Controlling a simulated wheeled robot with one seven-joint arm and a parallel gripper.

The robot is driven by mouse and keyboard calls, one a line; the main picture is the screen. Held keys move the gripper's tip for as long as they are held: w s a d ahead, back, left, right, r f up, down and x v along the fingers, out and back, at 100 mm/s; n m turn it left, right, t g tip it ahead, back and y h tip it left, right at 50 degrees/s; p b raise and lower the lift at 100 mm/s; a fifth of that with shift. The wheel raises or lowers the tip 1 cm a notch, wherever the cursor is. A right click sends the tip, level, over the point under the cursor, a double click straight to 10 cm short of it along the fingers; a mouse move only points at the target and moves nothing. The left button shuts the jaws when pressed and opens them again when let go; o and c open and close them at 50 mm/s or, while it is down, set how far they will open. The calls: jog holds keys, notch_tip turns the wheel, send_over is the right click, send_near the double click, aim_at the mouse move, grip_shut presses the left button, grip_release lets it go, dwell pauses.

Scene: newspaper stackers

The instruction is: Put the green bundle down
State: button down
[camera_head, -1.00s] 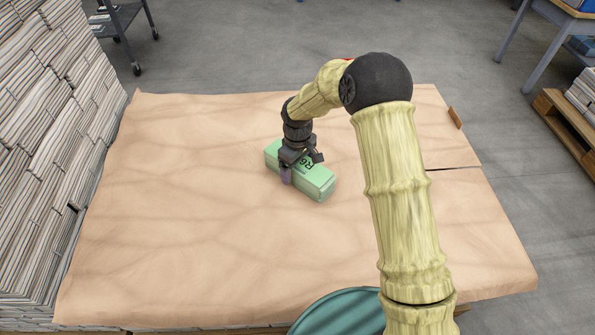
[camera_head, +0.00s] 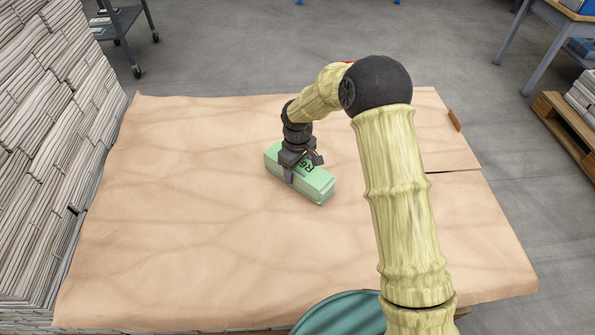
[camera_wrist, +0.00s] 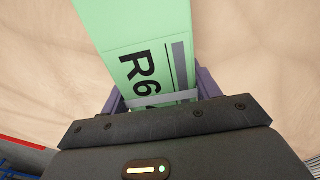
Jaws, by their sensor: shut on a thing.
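The green bundle (camera_head: 313,185) is a long block with dark "R6" lettering, near the middle of the paper-covered table (camera_head: 190,240). My gripper (camera_head: 289,174) is shut on the bundle from above, with one purple finger showing on its near side. In the wrist view, the bundle (camera_wrist: 130,30) runs up between the two fingers, with a pale strap across it close to the palm. The underside of the bundle is hidden, so I cannot tell for certain whether it touches the paper.
Tall newspaper stacks (camera_head: 45,150) stand along the left edge of the table. A teal round object (camera_head: 335,312) is at the front edge. A small brown block (camera_head: 455,118) sits at the right back edge. The paper around the bundle is clear.

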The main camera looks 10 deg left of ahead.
jog(key=shift+r+p, duration=1.65)
jog(key=shift+r, duration=3.45)
jog(key=shift+w+d+r+p, duration=0.1)
jog(key=shift+d+r+p, duration=0.4)
jog(key=shift+p, duration=0.25)
jog(key=s+d+r+m+p, duration=0.2)
jog(key=d+r+m+p, duration=0.4)
jog(key=d+r+p, duration=0.3)
jog(key=s+d+r+m+p, duration=0.2)
jog(key=d+r+m+p, duration=0.4)
jog(key=d+p, duration=1)
notch_tip(320, 180, up, 3)
jog(key=p, duration=0.5)
jog(key=shift+s, duration=0.3)
jog(key=shift+w, duration=0.1)
